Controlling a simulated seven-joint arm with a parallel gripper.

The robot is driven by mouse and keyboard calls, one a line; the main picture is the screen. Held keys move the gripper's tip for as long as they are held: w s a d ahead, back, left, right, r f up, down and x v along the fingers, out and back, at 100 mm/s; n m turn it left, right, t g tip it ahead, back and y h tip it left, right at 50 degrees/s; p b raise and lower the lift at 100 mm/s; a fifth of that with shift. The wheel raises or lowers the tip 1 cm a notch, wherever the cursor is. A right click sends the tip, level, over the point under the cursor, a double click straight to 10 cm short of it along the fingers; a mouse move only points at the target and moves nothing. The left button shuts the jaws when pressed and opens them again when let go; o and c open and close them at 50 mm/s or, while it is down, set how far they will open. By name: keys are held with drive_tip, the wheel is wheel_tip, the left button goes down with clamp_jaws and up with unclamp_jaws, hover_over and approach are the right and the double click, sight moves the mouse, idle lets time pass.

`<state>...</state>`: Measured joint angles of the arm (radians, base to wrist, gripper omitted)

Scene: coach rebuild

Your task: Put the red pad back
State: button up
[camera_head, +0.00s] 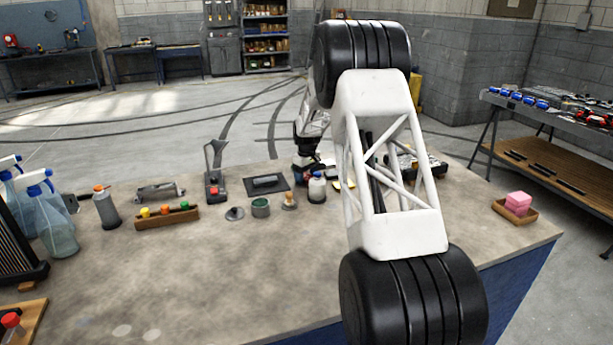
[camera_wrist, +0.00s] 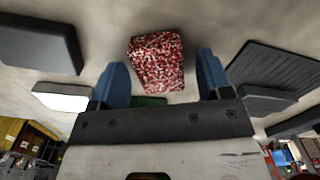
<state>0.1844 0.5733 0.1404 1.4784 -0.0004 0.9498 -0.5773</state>
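The red pad (camera_wrist: 156,62) is a speckled red and white block in the wrist view. It lies on the pale bench top in line with the gap between the two blue fingers of my gripper (camera_wrist: 161,68), with space showing on both sides. My gripper is open, and no finger visibly touches the pad. In the head view my arm reaches down to the far side of the bench (camera_head: 190,265), and I cannot make out the red pad or the fingertips clearly there. A pink block (camera_head: 517,203) sits in a small wooden tray (camera_head: 530,214) at the right corner.
Close to the gripper are a dark ribbed mat (camera_wrist: 282,68), a grey block (camera_wrist: 40,45), a white-topped block (camera_wrist: 62,97) and a green piece (camera_wrist: 150,101). A wooden rack (camera_head: 167,218) and spray bottles (camera_head: 52,225) stand left. The front bench top is mostly clear.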

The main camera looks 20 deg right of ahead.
sight(306, 177)
wheel_tip(306, 177, up, 12)
drive_tip(key=shift+r, duration=0.15)
idle(0.8)
idle(0.6)
drive_tip(key=s+a+r+m, duration=0.1)
drive_tip(key=s+a+r, duration=0.35)
drive_tip(key=s, duration=0.65)
drive_tip(key=s+a+r+m+t, duration=0.1)
drive_tip(key=s+a+r, duration=0.2)
drive_tip(key=s+r, duration=0.55)
drive_tip(key=s+a+r, duration=0.2)
drive_tip(key=s+a, duration=0.2)
drive_tip(key=s, duration=0.9)
drive_tip(key=s+a+f+m, duration=0.1)
drive_tip(key=s+a+f, duration=0.1)
drive_tip(key=s, duration=0.9)
drive_tip(key=s+a+f+m+t, duration=0.1)
drive_tip(key=s+a+f, duration=0.1)
drive_tip(key=s, duration=0.9)
drive_tip(key=s+a+f, duration=0.2)
drive_tip(key=s, duration=1)
drive_tip(key=shift+f+m+t, duration=0.25)
drive_tip(key=shift+m+t, duration=0.05)
drive_tip(key=shift+m, duration=0.1)
